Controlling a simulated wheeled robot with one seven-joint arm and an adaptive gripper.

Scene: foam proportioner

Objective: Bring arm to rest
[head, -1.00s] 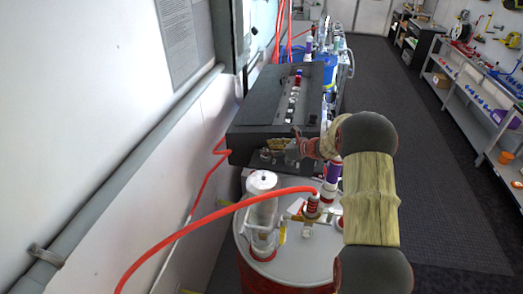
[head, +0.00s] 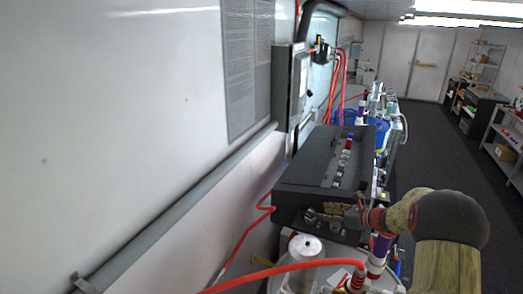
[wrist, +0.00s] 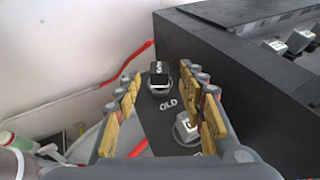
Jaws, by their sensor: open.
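My gripper (head: 338,212) is at the front face of the dark grey control box (head: 300,172) in the head view. In the wrist view my gripper (wrist: 162,85) is open, its gold-padded fingers spread on either side of a dark-topped selector knob (wrist: 159,75). A gap shows between the fingers and that knob. A second, light grey knob (wrist: 186,127) sits lower on the same dark panel, close to the right finger and partly hidden. My arm comes in from the right in the head view, with a tan sleeve and dark joint.
A drum (head: 318,275) with a white cylinder (head: 305,250) on it stands below the box. A red hose (head: 268,273) crosses in front. A white wall (head: 110,120) with a grey pipe is on the left. Open floor (head: 428,155) lies to the right.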

